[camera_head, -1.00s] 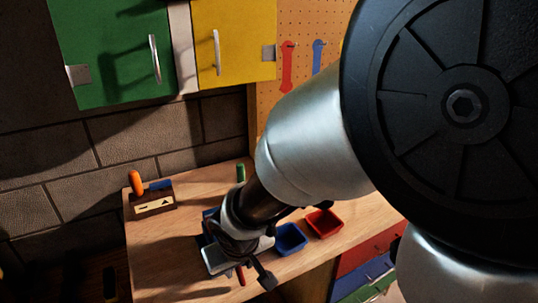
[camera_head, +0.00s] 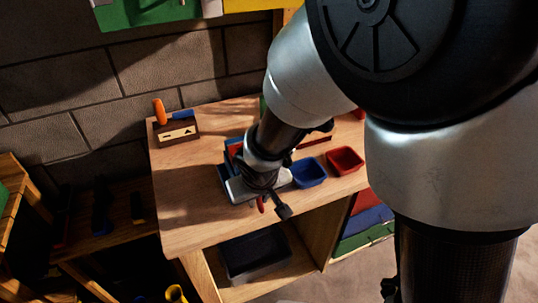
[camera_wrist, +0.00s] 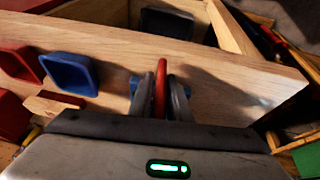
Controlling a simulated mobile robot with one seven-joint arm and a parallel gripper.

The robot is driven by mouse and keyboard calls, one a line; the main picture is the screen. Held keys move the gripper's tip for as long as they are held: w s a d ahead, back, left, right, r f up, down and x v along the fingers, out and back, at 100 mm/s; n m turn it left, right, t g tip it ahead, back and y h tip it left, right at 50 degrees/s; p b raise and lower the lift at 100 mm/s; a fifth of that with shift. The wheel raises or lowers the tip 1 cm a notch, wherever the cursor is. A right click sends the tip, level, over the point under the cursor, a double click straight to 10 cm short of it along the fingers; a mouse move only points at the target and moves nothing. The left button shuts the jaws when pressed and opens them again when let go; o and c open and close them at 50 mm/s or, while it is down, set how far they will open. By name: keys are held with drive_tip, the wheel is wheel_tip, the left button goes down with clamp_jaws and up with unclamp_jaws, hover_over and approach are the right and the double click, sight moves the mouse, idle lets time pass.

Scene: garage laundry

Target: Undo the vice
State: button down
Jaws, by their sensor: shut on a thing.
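The vice (camera_head: 232,148) is blue and sits on the wooden workbench (camera_head: 185,222), mostly hidden behind my wrist and gripper in the head view. Its red handle (camera_head: 262,204) sticks out below my gripper at the bench's front side. In the wrist view the red handle (camera_wrist: 160,86) stands upright between the two fingers of my gripper (camera_wrist: 161,100), which is shut on it. Small blue parts show on either side of the fingers. The jaws of the vice are hidden, so I cannot tell how wide they stand.
A blue bin (camera_head: 309,173) and a red bin (camera_head: 345,160) stand right of the vice. A wooden block with an orange-handled tool (camera_head: 176,130) stands at the back left. A dark box (camera_head: 255,254) sits on the shelf below. The bench's left front is clear.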

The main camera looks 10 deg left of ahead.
drive_tip(key=f+b, duration=0.1)
drive_tip(key=b, duration=0.1)
drive_tip(key=shift+a+b, duration=0.1)
drive_tip(key=shift+b, duration=0.3)
drive_tip(key=h+b, duration=0.1)
drive_tip(key=b, duration=0.3)
drive_tip(key=shift+r+t, duration=0.15)
drive_tip(key=shift+t, duration=0.25)
drive_tip(key=shift+r+b, duration=0.3)
drive_tip(key=shift+r, duration=0.05)
drive_tip(key=c, duration=1.8)
unclamp_jaws()
drive_tip(key=p+v, duration=0.3)
drive_tip(key=v, duration=1.4)
drive_tip(key=shift+s+r, duration=0.15)
drive_tip(key=shift+s, duration=0.05)
drive_tip(key=shift+a, duration=0.15)
